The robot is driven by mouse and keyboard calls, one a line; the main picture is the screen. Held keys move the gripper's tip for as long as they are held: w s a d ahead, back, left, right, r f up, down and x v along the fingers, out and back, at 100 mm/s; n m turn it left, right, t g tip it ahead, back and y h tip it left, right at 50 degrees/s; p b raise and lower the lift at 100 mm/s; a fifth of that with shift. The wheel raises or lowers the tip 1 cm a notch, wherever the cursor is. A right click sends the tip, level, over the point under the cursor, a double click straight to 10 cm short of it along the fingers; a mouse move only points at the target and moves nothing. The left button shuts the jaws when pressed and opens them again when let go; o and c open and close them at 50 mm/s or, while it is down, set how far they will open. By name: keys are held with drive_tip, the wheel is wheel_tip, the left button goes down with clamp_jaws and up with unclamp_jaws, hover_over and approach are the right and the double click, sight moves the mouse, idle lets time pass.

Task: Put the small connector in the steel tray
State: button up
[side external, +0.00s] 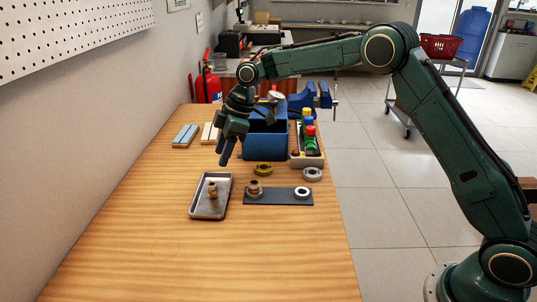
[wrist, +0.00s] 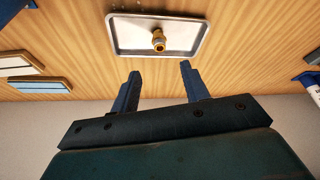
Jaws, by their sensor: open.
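The small connector (side external: 212,189) is a brass fitting that stands inside the steel tray (side external: 222,211), near its middle. In the wrist view the connector (wrist: 158,40) also sits in the tray (wrist: 131,48), clear of the tray's walls. My gripper (side external: 225,160) hangs above the table behind the tray, apart from the connector. In the wrist view my gripper (wrist: 160,68) has its two blue fingers spread, with nothing between them.
A dark mat (side external: 278,198) right of the tray holds a brass fitting (side external: 254,188) and a white ring (side external: 301,192). Behind are a yellow ring (side external: 263,169), a grey ring (side external: 312,174), a blue bin (side external: 265,143) and a parts box (side external: 308,160). The front table is clear.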

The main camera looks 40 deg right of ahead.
drive_tip(key=shift+v, duration=1.15)
drive_tip(key=s+d+r+m+t+h, duration=0.1)
drive_tip(key=s+d+r+m, duration=0.2)
drive_tip(key=s+r, duration=0.55)
drive_tip(key=s+d+r+m+t+h, duration=0.1)
drive_tip(key=s+d+r+m, duration=0.3)
drive_tip(key=s, duration=0.7)
drive_tip(key=s+d+f+m+h, duration=0.1)
drive_tip(key=s+d+m, duration=0.1)
drive_tip(key=s, duration=0.8)
drive_tip(key=s+d+f+m+t+h, duration=0.1)
drive_tip(key=s+d+f+m, duration=0.1)
drive_tip(key=s, duration=0.9)
drive_tip(key=shift+s+m+t, duration=0.25)
drive_tip(key=shift+m+t, duration=0.05)
drive_tip(key=shift+m, duration=0.6)
